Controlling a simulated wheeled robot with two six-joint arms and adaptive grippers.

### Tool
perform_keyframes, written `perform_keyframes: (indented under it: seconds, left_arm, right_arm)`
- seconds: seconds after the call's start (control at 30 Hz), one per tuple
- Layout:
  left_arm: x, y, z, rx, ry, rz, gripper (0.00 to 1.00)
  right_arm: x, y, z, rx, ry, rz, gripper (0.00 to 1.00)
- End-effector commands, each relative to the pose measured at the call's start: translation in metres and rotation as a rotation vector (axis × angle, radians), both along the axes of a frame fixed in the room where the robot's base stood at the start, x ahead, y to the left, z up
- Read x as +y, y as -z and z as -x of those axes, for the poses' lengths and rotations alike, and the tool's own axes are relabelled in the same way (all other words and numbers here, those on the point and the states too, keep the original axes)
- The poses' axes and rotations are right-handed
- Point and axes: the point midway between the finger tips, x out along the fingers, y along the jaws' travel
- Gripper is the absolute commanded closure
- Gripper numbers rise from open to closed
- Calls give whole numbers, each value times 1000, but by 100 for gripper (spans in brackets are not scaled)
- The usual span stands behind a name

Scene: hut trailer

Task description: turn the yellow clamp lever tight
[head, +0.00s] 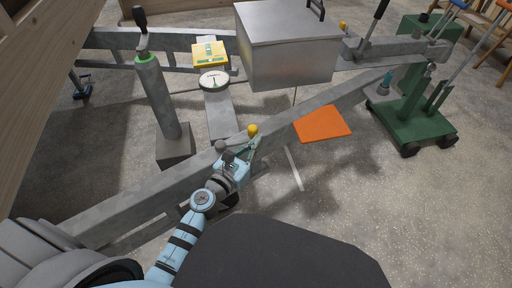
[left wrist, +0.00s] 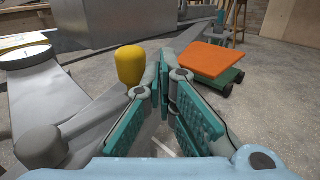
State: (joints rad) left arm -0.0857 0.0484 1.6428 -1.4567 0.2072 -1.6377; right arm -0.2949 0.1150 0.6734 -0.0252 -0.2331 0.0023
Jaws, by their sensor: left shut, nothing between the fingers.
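The clamp lever's yellow knob (head: 252,130) stands at the near grey frame beam, just beyond my left gripper (head: 250,149). In the left wrist view the yellow knob (left wrist: 130,65) is upright, left of the fingertips. My left gripper (left wrist: 167,75) is shut and empty, its teal finger pads close together. The knob is beside the left finger, not between the fingers; I cannot tell whether they touch. My right gripper is not in view.
A grey rounded knob (head: 220,146) sits left of the gripper. A grey post (head: 165,100) with a crank stands farther left. A round dial (head: 214,80) and metal box (head: 288,50) lie beyond. An orange plate (head: 322,123) is right of the beam, a green trolley (head: 415,125) farther right.

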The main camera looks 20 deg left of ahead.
Motion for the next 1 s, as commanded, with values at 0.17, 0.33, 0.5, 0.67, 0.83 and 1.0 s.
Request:
perform_keyframes:
  seconds: [0.17,0.33,0.5,0.67,0.83,1.0]
  left_arm:
    - [0,0,-5,0,2,0,100]
    - [0,0,-6,0,2,0,100]
    - [0,0,-6,0,3,0,100]
    - [0,0,-6,0,3,0,100]
    - [2,1,3,1,2,-1,100]
    - [8,1,33,3,3,-2,100]
  right_arm:
    - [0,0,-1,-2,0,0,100]
    - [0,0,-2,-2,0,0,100]
    - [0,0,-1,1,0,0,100]
    - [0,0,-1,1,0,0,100]
    - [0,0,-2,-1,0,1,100]
    - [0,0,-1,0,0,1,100]
